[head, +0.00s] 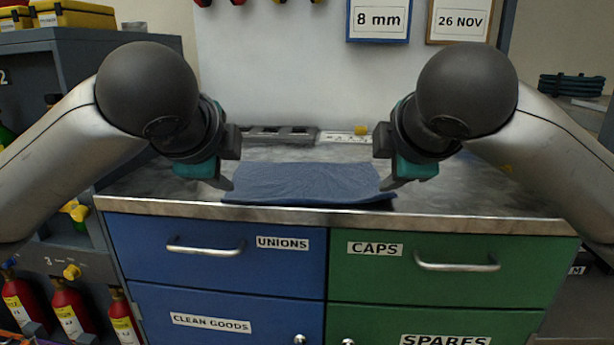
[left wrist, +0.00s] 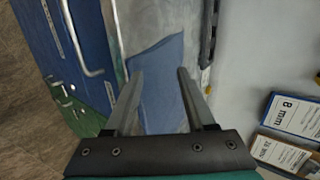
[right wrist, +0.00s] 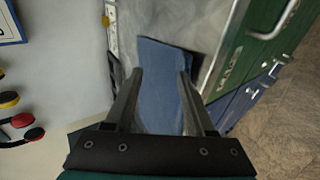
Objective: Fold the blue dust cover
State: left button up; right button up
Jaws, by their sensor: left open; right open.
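The blue dust cover (head: 308,182) lies as a flat rectangle on the metal worktop, its near edge along the front edge of the bench. My left gripper (head: 228,184) is at the cover's left end, open, with nothing seen between its fingers. In the left wrist view the cover (left wrist: 162,85) lies beyond and between the open fingers (left wrist: 158,78). My right gripper (head: 386,184) is at the cover's right end, open. In the right wrist view the cover (right wrist: 165,85) shows between and beyond the open fingers (right wrist: 160,78). I cannot tell whether either gripper touches the cloth.
The worktop (head: 480,190) is bare to the right of the cover. A grey rail (head: 280,133) and a small yellow item (head: 361,130) stand along the back. Blue drawers (head: 215,260) and green drawers (head: 440,265) are below. Red cylinders (head: 72,312) stand at the left.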

pick_arm(q)
jog(key=s+r, duration=0.5)
jog(key=r, duration=0.2)
pick_arm(e)
jog(key=s+r, duration=0.5)
jog(key=r, duration=0.2)
pick_arm(q)
jog(key=shift+s, duration=0.1)
pick_arm(e)
jog(key=shift+s, duration=0.1)
